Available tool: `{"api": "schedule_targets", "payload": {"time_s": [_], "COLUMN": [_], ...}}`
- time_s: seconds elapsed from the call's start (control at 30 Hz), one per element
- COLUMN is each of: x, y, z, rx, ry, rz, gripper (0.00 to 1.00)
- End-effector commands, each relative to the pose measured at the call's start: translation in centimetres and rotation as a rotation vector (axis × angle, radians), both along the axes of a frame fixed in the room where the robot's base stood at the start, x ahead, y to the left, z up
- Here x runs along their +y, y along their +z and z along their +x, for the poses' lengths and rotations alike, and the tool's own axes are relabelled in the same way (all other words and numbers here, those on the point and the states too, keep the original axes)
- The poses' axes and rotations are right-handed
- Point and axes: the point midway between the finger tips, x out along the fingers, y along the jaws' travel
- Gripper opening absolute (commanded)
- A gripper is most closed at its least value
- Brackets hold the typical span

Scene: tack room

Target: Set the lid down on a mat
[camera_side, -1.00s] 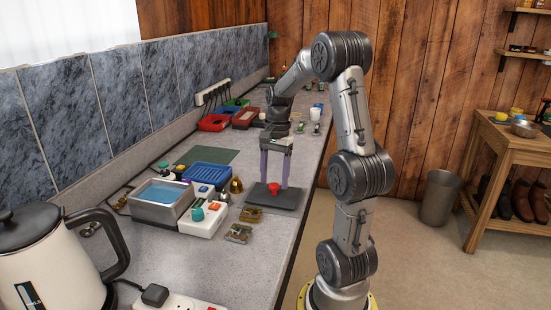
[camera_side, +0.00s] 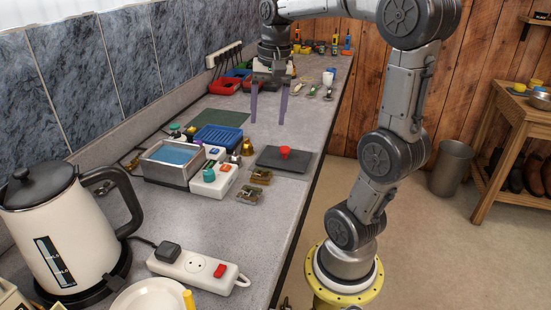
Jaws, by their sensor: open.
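A small red piece (camera_side: 285,153), which looks like the lid, rests on a dark grey mat (camera_side: 268,160) near the right edge of the counter. A larger flat green mat (camera_side: 217,118) lies farther back and to the left, bare. My gripper (camera_side: 267,121) has two long purple fingers pointing down, wide apart with nothing between them. It hangs above the counter, up and to the left of the red piece, apart from it. The underside of the red piece is hidden.
A metal basin of blue water (camera_side: 164,175), a blue tray (camera_side: 217,137), a white box with coloured knobs (camera_side: 218,182), a brass bell (camera_side: 247,147) and small brown blocks (camera_side: 250,194) crowd the left. A kettle (camera_side: 65,225) and power strip (camera_side: 198,270) stand in front.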

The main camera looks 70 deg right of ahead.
Motion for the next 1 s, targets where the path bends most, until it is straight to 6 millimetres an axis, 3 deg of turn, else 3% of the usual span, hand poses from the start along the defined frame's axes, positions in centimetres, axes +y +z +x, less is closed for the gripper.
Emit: {"api": "schedule_targets", "payload": {"time_s": [0.03, 0.2, 0.4, 0.6, 1.0], "x": [3.0, 10.3, 15.0, 16.3, 16.3], "y": [0.0, -1.4, -3.7, -4.8, -4.9], "z": [-0.2, -2.3, -5.2, -6.3, -6.3], "rx": [-0.036, -0.155, -0.276, -0.325, -0.325], "ry": [0.150, 0.621, 1.028, 1.179, 1.182], "rz": [-0.043, -0.182, -0.305, -0.355, -0.355], "gripper": [0.66, 0.66, 0.66, 0.66, 0.66]}}
